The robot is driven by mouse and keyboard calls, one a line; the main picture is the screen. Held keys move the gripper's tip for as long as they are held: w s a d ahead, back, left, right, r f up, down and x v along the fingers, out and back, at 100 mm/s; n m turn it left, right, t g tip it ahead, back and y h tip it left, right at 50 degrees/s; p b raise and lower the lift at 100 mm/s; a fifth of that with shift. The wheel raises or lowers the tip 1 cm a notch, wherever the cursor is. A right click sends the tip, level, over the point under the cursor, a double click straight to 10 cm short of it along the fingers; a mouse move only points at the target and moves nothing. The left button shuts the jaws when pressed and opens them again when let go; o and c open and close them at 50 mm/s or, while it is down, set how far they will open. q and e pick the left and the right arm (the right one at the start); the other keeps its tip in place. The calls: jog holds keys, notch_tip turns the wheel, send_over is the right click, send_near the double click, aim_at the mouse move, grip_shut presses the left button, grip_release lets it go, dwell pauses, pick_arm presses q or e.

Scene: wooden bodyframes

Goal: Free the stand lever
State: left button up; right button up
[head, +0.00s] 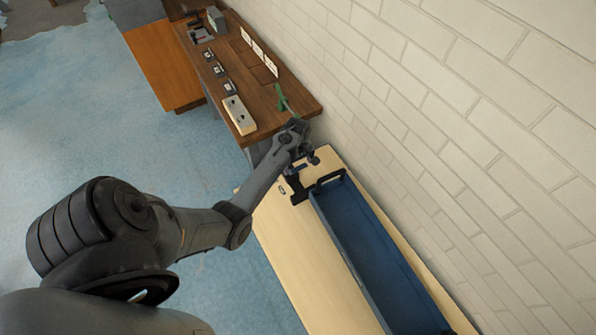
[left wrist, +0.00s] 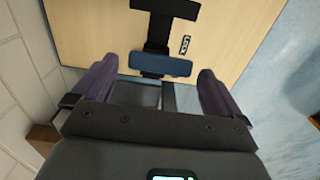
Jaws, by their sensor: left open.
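The stand lever (left wrist: 160,65) is a short blue bar across a black T-shaped bracket (left wrist: 165,8) on a pale wooden surface, with a small label (left wrist: 185,45) that seems to read "LOCK" beside it. My left gripper (left wrist: 157,85) is open, one purple-grey finger on each side of the lever. No contact with the lever shows. In the head view my left gripper (head: 308,160) is above the end of the pale bench, close to the black bracket (head: 297,188). The lever is hard to make out there. My right gripper is not in view.
A long blue tray (head: 372,250) with a black handle (head: 329,178) lies on the pale bench (head: 283,232), near the bracket. A brick wall (head: 460,120) runs along the right. A dark wooden worktop (head: 247,70) with a green object (head: 282,102) and small devices stands beyond.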

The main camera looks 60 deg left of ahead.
pick_arm(q)
jog(key=shift+f+b, duration=0.45)
jog(key=shift+f, duration=2)
jog(key=c, duration=1.4)
